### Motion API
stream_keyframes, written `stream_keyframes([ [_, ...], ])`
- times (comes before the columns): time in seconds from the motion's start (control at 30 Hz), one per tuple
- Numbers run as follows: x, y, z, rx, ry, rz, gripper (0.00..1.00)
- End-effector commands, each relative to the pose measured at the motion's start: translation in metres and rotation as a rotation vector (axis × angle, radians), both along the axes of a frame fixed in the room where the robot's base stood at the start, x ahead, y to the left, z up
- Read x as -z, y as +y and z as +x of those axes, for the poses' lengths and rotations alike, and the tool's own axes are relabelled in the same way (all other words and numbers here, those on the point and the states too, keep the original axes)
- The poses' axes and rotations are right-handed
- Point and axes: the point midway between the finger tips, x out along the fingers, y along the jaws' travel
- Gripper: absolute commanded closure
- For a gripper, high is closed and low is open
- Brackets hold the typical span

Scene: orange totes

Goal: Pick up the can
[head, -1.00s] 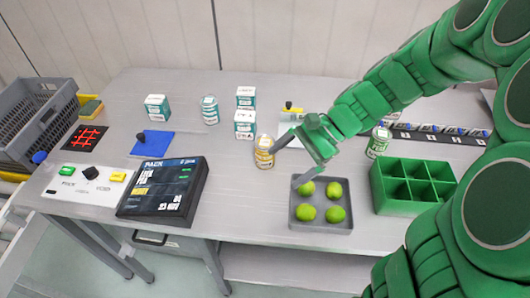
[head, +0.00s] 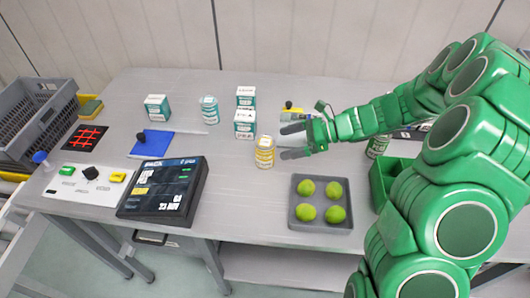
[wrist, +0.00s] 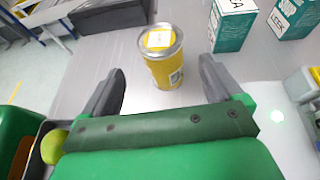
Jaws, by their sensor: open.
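A yellow can (head: 264,153) stands upright on the grey table, left of my gripper (head: 290,141) in the head view. My gripper is open and empty, with its fingers pointing left toward the can. In the wrist view the yellow can (wrist: 163,58) appears ahead of the gap between the two dark fingers (wrist: 162,75), with clear space on both sides. A teal and white can (head: 209,110) stands farther back left. A green can (head: 377,145) is partly hidden by my arm.
A grey tray of green fruit (head: 321,228) lies in front of my gripper. A green divided crate (head: 378,186) is partly behind my arm. A dark screen (head: 163,193) lies left; bare table separates it from the can.

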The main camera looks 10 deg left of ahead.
Motion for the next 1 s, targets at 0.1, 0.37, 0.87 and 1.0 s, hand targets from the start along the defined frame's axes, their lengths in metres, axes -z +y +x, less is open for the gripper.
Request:
stream_keyframes([
  [0.1, 0.003, 0.005, 0.000, 0.002, 0.004, 0.003, 0.07],
  [0.37, 0.010, 0.024, -0.001, 0.003, 0.003, 0.001, 0.07],
  [0.87, 0.025, 0.070, -0.003, -0.001, 0.000, 0.001, 0.07],
  [1.0, 0.027, 0.073, -0.003, 0.002, -0.001, 0.000, 0.07],
])
